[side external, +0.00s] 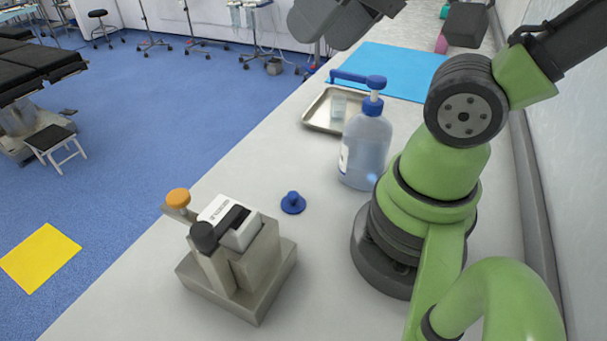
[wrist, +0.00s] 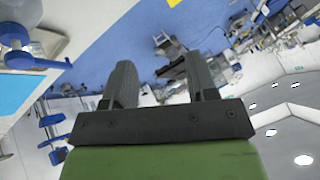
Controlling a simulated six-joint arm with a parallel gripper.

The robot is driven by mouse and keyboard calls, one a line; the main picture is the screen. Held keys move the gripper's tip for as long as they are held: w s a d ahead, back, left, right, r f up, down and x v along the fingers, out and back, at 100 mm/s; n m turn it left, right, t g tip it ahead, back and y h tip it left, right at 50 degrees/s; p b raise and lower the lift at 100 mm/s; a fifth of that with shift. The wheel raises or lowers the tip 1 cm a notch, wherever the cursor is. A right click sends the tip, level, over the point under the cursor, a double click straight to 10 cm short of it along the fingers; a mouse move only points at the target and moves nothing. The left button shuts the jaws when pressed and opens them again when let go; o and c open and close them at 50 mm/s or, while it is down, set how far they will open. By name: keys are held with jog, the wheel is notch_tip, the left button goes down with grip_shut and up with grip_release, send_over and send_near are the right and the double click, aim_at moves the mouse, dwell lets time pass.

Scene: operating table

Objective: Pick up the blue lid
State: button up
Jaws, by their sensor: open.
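The blue lid (side external: 293,203) is small and round with a raised knob. It lies on the white counter between the grey device and the pump bottle, with nothing touching it. My gripper (wrist: 160,63) shows in the wrist view with its two dark fingers apart and nothing between them. It is raised and faces out over the room, well away from the lid. The lid is not visible in the wrist view. In the side view my fingers cannot be clearly made out.
A clear pump bottle (side external: 366,150) with a blue top stands behind the lid to the right. A grey device (side external: 240,262) with an orange knob stands front left. A metal tray (side external: 310,113) and blue mat (side external: 400,62) lie farther back. Bare counter surrounds the lid.

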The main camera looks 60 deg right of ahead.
jog(key=w+d+f+n+g+h, duration=0.1)
jog(key=w+d+f+n+g, duration=0.2)
jog(key=w+f, duration=0.4)
jog(key=n+g+h, duration=0.1)
jog(key=n+g, duration=0.3)
jog(key=n, duration=0.2)
send_over(293, 194)
notch_tip(293, 194, down, 13)
jog(key=f, duration=0.3)
jog(key=shift+s+a+f, duration=0.25)
jog(key=shift+w+d+f, duration=0.15)
jog(key=shift+f, duration=1.5)
jog(key=shift+w+d+f, duration=0.1)
jog(key=shift+f, duration=1.55)
grip_shut()
